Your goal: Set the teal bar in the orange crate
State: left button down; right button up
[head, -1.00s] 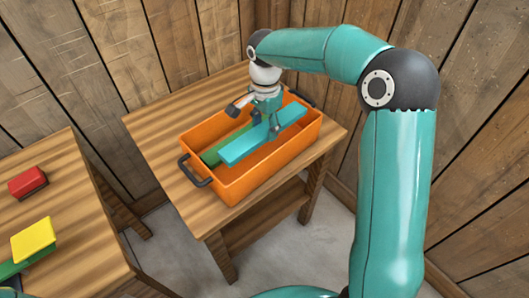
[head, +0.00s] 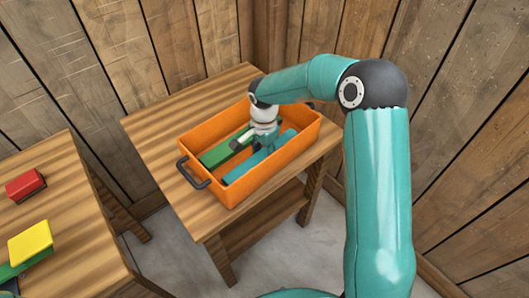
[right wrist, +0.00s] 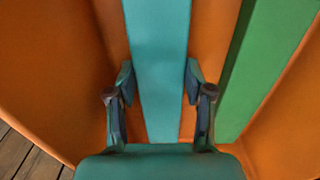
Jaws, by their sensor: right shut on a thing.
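The orange crate (head: 275,178) stands on a wooden table, with dark handles at its ends. The teal bar (head: 240,171) is down inside the crate, lengthwise, beside a green bar (head: 222,151). My right gripper (head: 260,146) reaches down into the crate and is shut on the teal bar. In the right wrist view its fingers (right wrist: 160,82) sit on both sides of the teal bar (right wrist: 160,45), with the green bar (right wrist: 262,60) to the right. Whether the teal bar touches the crate floor is hard to tell. My left gripper is not in view.
A second wooden table (head: 75,185) at the left holds a red block (head: 25,184), a yellow block (head: 31,241) and a green piece (head: 22,263). Wooden walls (head: 190,40) stand close behind the crate's table. The tabletop left of the crate is bare.

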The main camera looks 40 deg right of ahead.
aim_at(264, 155)
jog(key=shift+f, duration=0.1)
jog(key=o, duration=1)
jog(key=shift+o, duration=0.2)
jog(key=shift+r, duration=0.2)
notch_tip(264, 155, up, 12)
jog(key=shift+s+f, duration=0.1)
jog(key=shift+f, duration=0.05)
